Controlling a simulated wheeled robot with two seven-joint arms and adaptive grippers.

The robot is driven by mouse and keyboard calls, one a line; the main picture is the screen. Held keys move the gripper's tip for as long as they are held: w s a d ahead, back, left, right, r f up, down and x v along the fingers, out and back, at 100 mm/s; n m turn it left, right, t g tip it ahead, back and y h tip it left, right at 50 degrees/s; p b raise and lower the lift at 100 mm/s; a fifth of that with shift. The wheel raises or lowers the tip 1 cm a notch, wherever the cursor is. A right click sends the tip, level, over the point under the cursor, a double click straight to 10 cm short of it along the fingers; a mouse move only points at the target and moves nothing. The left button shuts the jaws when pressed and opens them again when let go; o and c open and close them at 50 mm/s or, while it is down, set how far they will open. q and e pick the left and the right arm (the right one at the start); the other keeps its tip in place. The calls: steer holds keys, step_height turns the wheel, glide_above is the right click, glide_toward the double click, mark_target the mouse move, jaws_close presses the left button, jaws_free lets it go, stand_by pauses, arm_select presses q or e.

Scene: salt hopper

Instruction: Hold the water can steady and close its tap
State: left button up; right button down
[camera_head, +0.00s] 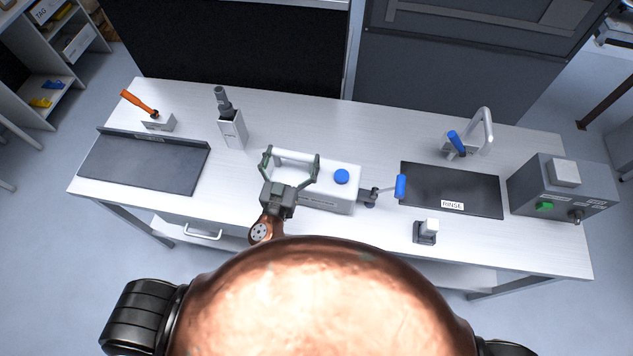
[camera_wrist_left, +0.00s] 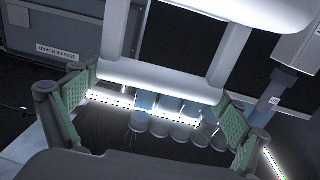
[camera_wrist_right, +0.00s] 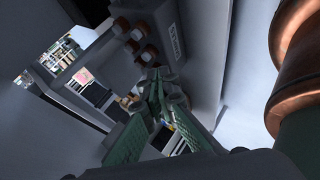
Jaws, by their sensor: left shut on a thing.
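The water can (camera_head: 335,202) is a long white can with a blue cap (camera_head: 341,176), standing upright at the table's front middle. Its tap (camera_head: 369,199) is at the right end, with a blue-ended lever (camera_head: 400,186) pointing right and somewhat up in the picture. My left gripper (camera_head: 291,163) is over the can's left part, its fingers spread wide and shut on the can's white handle. In the left wrist view the handle's bar (camera_wrist_left: 160,80) crosses between the green finger pads. My right gripper (camera_wrist_right: 160,90) shows only in its wrist view, fingertips together and empty, away from the can.
A dark RINSE mat (camera_head: 450,188) lies right of the tap, with a small white-topped block (camera_head: 427,231) in front. A grey control box (camera_head: 562,188) stands at the right end. A dark tray (camera_head: 142,165) and an orange-handled tool (camera_head: 139,102) are at left.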

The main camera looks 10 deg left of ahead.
steer(key=s+a+r+n+g+y, duration=0.1)
steer(key=s+a+r+n+y, duration=0.2)
steer(key=a+r, duration=0.35)
steer(key=s+a+r+n+g+y, duration=0.1)
steer(key=a+r+n+y, duration=0.3)
steer(key=r, duration=0.4)
steer(key=s+a+r+n+g+y, duration=0.1)
steer(key=s+a+r+n, duration=0.1)
steer(key=a+r+n, duration=0.35)
steer(key=w+a+r+m+g+y, duration=0.15)
steer(key=w+r, duration=0.25)
steer(key=r, duration=0.6)
steer(key=w+a+r+m+g+y, duration=0.1)
steer(key=w+r+m+g+y, duration=0.2)
steer(key=r, duration=0.7)
steer(key=w+a+r+m+g+y, duration=0.1)
steer(key=w+r+m+g, duration=0.1)
steer(key=w+r, duration=0.6)
steer(key=s+a+r+n+g+h, duration=0.3)
steer(key=s+a+r+g, duration=0.2)
steer(key=a+r, duration=0.1)
steer(key=s+a+f+n+g+h, duration=0.2)
steer(key=s+a+h, duration=0.1)
steer(key=a, duration=0.1)
steer(key=n+t+h, duration=0.4)
steer(key=t+h, duration=0.4)
steer(key=h, duration=1.2)
glide_toward(397, 185)
steer(key=shift+x, duration=3.1)
